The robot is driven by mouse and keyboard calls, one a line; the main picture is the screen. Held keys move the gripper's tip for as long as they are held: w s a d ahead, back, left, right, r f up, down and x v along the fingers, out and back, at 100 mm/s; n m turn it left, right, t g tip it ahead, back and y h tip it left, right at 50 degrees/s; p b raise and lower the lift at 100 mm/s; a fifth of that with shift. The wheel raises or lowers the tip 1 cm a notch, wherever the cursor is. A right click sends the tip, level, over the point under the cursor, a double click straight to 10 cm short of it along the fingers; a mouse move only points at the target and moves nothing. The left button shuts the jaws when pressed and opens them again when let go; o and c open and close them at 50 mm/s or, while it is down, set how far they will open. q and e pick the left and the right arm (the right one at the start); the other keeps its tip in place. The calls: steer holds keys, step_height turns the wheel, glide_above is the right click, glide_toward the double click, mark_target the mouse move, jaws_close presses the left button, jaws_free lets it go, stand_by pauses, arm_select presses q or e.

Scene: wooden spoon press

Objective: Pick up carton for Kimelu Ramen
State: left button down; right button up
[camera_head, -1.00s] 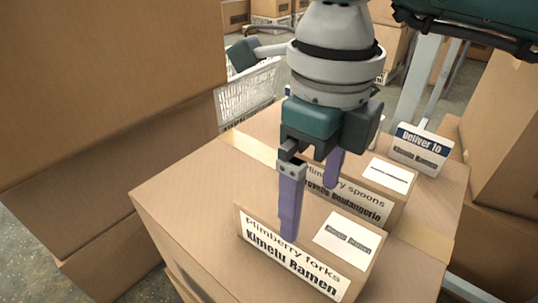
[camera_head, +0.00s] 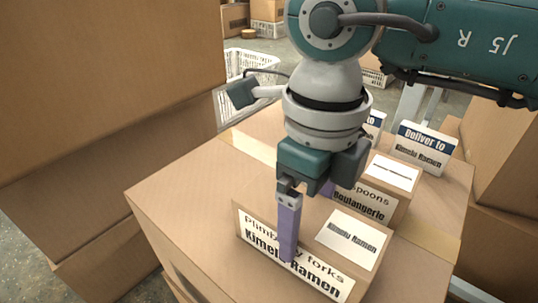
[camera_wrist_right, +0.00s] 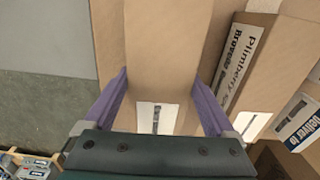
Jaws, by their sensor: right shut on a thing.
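The carton for Kimelu Ramen (camera_head: 350,240) is a small brown box labelled "Plimberry forks". It sits at the front of a large box top in the head view. My right gripper (camera_head: 305,224) points down over its left part and is shut on it, one purple finger across the front label, the other mostly hidden behind. In the right wrist view, the carton (camera_wrist_right: 167,60) lies between both fingers of the right gripper (camera_wrist_right: 161,77). My left gripper is not in view.
A spoons carton for Boulangerie (camera_head: 375,203) stands just behind. A "Deliver to Kimelu Ramen" sign (camera_head: 422,148) stands farther back, with another sign partly hidden by my arm. Tall box stacks (camera_head: 100,90) flank the left, more boxes the right. A white basket (camera_head: 232,103) stands behind.

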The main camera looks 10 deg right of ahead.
steer(key=c, duration=0.6)
steer(key=shift+o, duration=0.2)
steer(key=shift+r, duration=0.1)
